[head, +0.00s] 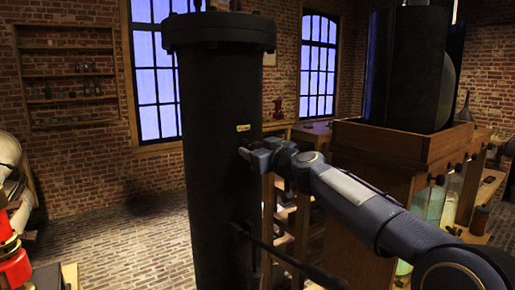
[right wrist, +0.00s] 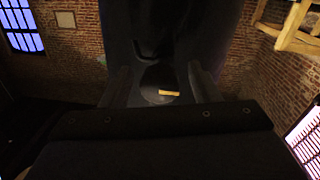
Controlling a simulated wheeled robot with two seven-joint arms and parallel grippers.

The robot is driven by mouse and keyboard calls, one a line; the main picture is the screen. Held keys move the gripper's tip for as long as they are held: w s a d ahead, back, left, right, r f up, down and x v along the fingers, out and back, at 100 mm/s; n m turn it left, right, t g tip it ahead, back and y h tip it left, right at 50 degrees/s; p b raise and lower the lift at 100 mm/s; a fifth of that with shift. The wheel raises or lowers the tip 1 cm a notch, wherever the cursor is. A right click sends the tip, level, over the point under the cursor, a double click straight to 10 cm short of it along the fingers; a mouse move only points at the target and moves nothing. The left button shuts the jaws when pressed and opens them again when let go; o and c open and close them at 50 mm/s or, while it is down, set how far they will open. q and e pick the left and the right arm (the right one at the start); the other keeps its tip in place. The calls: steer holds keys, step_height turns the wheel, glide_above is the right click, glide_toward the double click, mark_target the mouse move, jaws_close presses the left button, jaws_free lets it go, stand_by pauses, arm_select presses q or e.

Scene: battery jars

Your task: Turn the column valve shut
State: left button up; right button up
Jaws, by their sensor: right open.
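The column (head: 215,170) is a tall black cylinder with a flanged top, upright in the middle of the head view. A small pale brass-coloured plate (head: 243,128) is on its side. My right gripper (head: 250,157) is at the column's right side, just below that plate. In the right wrist view its two fingers (right wrist: 162,86) are apart, with a dark rounded part and a small brass-yellow bar (right wrist: 169,93) showing between them. I cannot tell whether this is the valve, or whether the fingers touch it. My left gripper is out of view.
A dark pipe or rod (head: 285,258) runs from the column's lower right side. A wooden cabinet (head: 385,145) with jars (head: 428,203) stands at the right. A red and brass object (head: 14,265) is at the lower left. The brick floor (head: 120,240) left of the column is clear.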

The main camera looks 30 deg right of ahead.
steer(key=shift+c, duration=0.4)
steer(key=c, duration=0.9)
steer(key=shift+m, duration=0.3)
steer(key=m, duration=0.3)
steer(key=shift+m+p, duration=0.3)
steer(key=m, duration=0.4)
steer(key=shift+g, duration=0.3)
steer(key=m+y+p, duration=0.1)
steer(key=m, duration=0.3)
steer(key=shift+m, duration=2.4)
